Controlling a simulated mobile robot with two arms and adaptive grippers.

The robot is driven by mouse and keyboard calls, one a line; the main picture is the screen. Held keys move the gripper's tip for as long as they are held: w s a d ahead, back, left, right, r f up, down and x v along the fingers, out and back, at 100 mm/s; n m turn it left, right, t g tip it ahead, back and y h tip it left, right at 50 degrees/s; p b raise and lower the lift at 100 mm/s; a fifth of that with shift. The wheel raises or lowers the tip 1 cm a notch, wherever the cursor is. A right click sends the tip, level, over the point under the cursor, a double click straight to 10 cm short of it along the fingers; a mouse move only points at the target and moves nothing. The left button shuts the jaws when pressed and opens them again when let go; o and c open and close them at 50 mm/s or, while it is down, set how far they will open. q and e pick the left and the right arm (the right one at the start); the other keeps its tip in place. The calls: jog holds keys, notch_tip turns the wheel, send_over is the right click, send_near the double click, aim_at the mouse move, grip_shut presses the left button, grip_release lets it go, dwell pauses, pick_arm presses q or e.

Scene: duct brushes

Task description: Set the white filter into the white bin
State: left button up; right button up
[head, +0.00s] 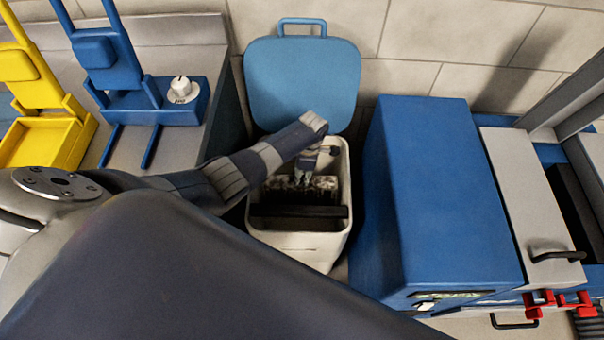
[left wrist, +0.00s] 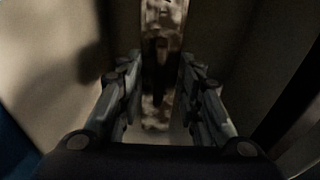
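The white bin (head: 295,250) stands upright in the middle of the head view, its blue lid (head: 303,80) tipped back open. My left gripper (head: 304,180) reaches down into the bin. The white filter (head: 325,184), mottled brown and dirty, is inside the bin at the gripper's fingers. In the left wrist view the filter (left wrist: 163,25) runs as a narrow strip between the two fingers (left wrist: 161,65), which appear to press on its sides. The filter's lower part is hidden, so I cannot tell whether it touches the bin floor. My right gripper is not in view.
A dark bar (head: 298,211) lies across the bin in front of the filter. A large blue box (head: 435,190) stands close on the right. A blue stand with a white knob (head: 181,88) and a yellow stand (head: 45,150) are on the left counter. A tiled wall is behind.

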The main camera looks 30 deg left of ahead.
pick_arm(q)
notch_tip(320, 180, up, 17)
jog(key=d+p, duration=0.1)
jog(key=p, duration=0.5)
jog(key=shift+w, duration=0.25)
dwell(0.3)
jog(key=shift+d+f, duration=0.1)
dwell(0.4)
